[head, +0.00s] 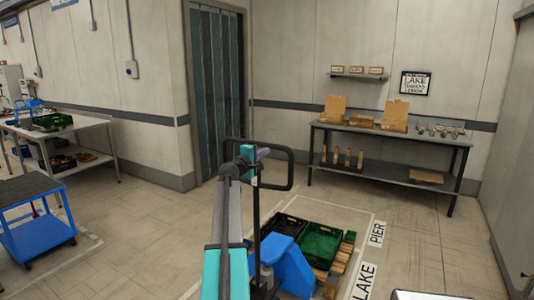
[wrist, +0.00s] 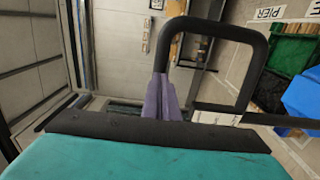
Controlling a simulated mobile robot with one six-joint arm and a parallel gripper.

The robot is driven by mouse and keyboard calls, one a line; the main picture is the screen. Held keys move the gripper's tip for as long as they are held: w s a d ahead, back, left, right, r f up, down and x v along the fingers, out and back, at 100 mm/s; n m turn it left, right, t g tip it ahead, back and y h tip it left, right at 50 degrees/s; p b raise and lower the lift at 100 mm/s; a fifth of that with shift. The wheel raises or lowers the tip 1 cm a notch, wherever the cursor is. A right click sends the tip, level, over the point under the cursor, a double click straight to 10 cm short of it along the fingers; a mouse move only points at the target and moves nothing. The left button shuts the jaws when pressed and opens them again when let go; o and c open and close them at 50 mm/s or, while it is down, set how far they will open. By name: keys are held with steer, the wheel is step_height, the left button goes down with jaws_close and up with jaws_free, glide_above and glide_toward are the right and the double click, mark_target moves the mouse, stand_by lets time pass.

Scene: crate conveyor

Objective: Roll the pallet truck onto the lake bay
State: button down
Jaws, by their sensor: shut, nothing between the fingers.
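The pallet truck shows its blue body (head: 290,265) just right of my arm, in the lower middle of the head view. Its black loop handle (head: 291,168) stands upright on a dark post. The handle is large in the wrist view (wrist: 262,75). My gripper (head: 262,153) is shut and empty, with its purple fingers (wrist: 165,95) at the handle's left side; contact is unclear. A wooden pallet (head: 345,255) lies by the truck. White floor lines and the LAKE label (head: 364,282) mark the bay beside it. My arm hides part of the truck.
A green crate (head: 320,244) and a black crate (head: 283,229) sit on the pallet. The PIER label (head: 377,233) is beyond LAKE. A grey bench (head: 390,134) stands at the back wall, a blue cart (head: 35,234) at left. Floor between cart and arm is clear.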

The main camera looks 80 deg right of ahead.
steer(key=b+v, duration=0.1)
steer(key=v, duration=0.5)
stand_by(0.5)
stand_by(0.5)
